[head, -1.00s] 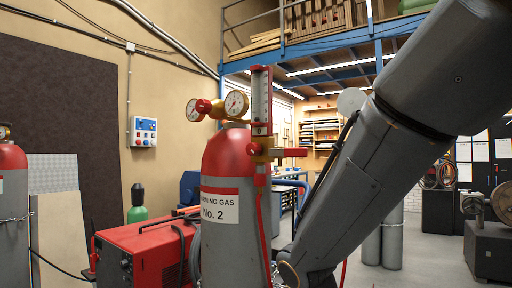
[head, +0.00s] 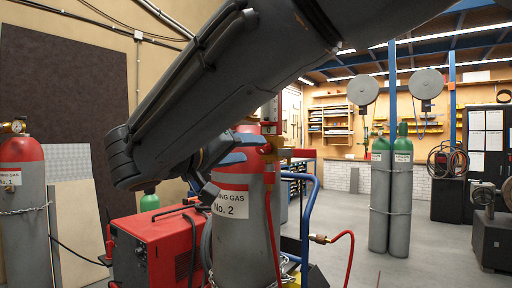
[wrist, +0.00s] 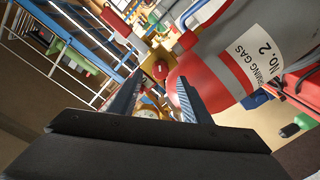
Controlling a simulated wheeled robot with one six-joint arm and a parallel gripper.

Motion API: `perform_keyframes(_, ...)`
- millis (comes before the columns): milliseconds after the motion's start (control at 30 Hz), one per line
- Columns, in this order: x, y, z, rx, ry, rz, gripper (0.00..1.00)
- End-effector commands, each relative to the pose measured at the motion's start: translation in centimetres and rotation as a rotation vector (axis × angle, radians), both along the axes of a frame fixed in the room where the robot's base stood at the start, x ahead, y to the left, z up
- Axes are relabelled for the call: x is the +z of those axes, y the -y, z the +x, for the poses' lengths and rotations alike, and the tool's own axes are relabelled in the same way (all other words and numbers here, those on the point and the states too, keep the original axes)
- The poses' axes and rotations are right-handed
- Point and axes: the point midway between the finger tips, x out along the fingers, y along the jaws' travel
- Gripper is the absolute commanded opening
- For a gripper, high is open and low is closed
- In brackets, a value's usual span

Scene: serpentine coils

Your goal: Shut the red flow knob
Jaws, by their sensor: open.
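The red flow knob (head: 304,153) sticks out to the right of the grey, red-shouldered gas cylinder (head: 244,240) labelled No. 2, below the flow tube in the head view. My gripper (head: 230,165) is in front of the cylinder's shoulder, left of the knob and apart from it. My arm hides the gauges and most of the flow tube there. In the wrist view my gripper (wrist: 158,92) is open and empty, and brass fittings with a round red part (wrist: 161,69) show just beyond the fingers. I cannot tell if that part is the flow knob.
A red welding machine (head: 155,245) stands left of the cylinder. A blue cart handle (head: 311,205) and a red hose (head: 349,255) are to its right. Another chained cylinder (head: 22,215) is at the far left. Open floor lies to the right, before two grey-green cylinders (head: 390,200).

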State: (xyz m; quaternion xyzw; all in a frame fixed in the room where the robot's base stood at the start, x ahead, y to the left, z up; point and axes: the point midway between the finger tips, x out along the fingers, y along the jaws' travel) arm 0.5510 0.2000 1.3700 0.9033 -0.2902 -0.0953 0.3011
Motion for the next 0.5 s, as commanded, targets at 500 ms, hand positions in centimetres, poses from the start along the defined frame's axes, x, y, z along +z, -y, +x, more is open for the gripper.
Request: perform_keyframes(500,0.0,3.0,4.1,-0.001,-0.003,-0.002,0.44)
